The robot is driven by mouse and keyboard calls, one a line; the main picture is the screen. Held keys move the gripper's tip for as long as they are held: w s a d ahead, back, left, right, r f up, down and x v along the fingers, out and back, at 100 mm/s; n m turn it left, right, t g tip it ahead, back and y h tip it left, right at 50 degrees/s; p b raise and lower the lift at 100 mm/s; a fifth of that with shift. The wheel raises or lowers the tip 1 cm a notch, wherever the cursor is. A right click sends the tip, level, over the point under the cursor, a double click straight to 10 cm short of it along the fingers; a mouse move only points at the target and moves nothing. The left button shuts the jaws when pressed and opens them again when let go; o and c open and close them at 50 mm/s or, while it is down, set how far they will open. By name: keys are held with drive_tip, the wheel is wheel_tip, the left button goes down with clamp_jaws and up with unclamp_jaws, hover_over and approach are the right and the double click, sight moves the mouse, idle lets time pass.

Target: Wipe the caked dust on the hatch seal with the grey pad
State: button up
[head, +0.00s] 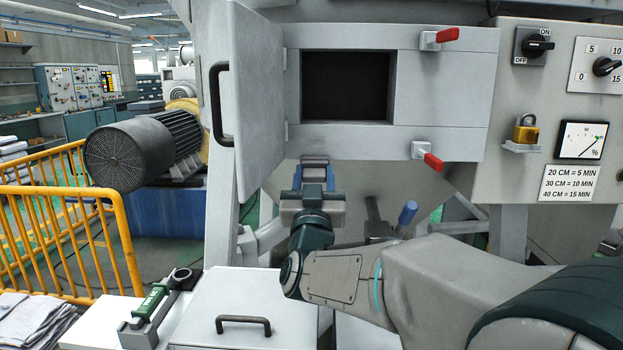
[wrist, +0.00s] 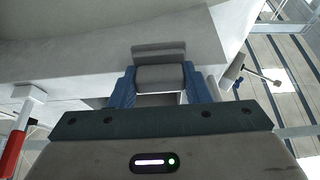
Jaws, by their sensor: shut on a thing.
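My gripper (head: 314,180) points upward just below the hatch frame, with its blue fingers shut on a grey pad (head: 315,161). In the wrist view the pad (wrist: 160,76) sits between the two blue fingers, in front of a pale panel. I cannot tell whether the pad touches the panel. The hatch door (head: 258,95) stands open, swung to the left, with a black handle (head: 219,103). The hatch opening (head: 346,86) is a dark rectangle above and right of the pad. Its seal and any caked dust cannot be made out clearly.
Two red-handled latches (head: 447,35) (head: 432,161) stick out right of the opening. A control panel (head: 570,100) with a padlock (head: 525,130) is further right. A white box lid (head: 245,295) with a green-handled tool (head: 151,302) beside it lies below. A yellow railing (head: 115,235) and motor (head: 140,150) stand left.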

drive_tip(key=r+p, duration=0.1)
drive_tip(key=r, duration=0.2)
drive_tip(key=r+p, duration=0.2)
drive_tip(key=r, duration=0.2)
drive_tip(key=r+p, duration=0.2)
drive_tip(key=r, duration=0.1)
drive_tip(key=shift+s+d+r, duration=0.2)
drive_tip(key=shift+s+r, duration=0.1)
drive_tip(key=shift+r, duration=0.1)
drive_tip(key=shift+c, duration=0.8)
drive_tip(key=shift+f, duration=0.1)
drive_tip(key=s+b, duration=0.2)
drive_tip(key=s, duration=0.5)
drive_tip(key=shift+s+a+f, duration=0.15)
drive_tip(key=shift+a+f, duration=0.15)
drive_tip(key=shift+f, duration=0.05)
drive_tip(key=shift+t, duration=0.4)
drive_tip(key=shift+w+b, duration=1.65)
drive_tip(key=shift+w, duration=1.05)
